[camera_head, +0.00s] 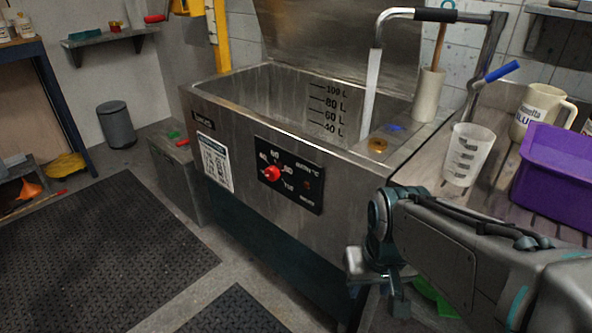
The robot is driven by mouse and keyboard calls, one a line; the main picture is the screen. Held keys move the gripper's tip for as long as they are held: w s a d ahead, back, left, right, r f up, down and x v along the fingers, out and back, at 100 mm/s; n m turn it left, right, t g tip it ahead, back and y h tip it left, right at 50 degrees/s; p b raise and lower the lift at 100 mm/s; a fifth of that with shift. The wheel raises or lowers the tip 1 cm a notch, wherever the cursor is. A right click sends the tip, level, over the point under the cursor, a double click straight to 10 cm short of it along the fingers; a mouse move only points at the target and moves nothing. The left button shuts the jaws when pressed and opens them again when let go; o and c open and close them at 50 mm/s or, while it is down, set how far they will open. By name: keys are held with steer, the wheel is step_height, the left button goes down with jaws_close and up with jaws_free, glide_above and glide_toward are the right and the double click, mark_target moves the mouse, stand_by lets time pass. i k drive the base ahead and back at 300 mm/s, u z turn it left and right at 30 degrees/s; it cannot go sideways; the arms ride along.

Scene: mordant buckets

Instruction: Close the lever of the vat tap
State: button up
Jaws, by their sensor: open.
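The vat tap (442,15) is a bent metal pipe with a black sleeve, rising behind the right end of the steel vat (225,122). Its spout points down into the vat, and a pale stream (370,88) runs from it. A blue-handled lever (500,72) sits on the tap's upright pipe and slants up to the right. My gripper (378,284) is low in front of the vat's right front corner, well below and left of the lever. It is open, with nothing seen between its fingers. My arm partly hides it.
A clear measuring cup (468,155), a white mug (540,110) and a purple tub (560,170) stand on the right counter near the tap. A pale cylinder (428,96) holds a wooden stick. A red dial (272,173) is on the vat front. Floor mats (100,240) lie at left.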

mark_target(511, 67)
steer(key=u, duration=0.45)
steer(key=i, duration=0.3)
steer(key=z, duration=1.5)
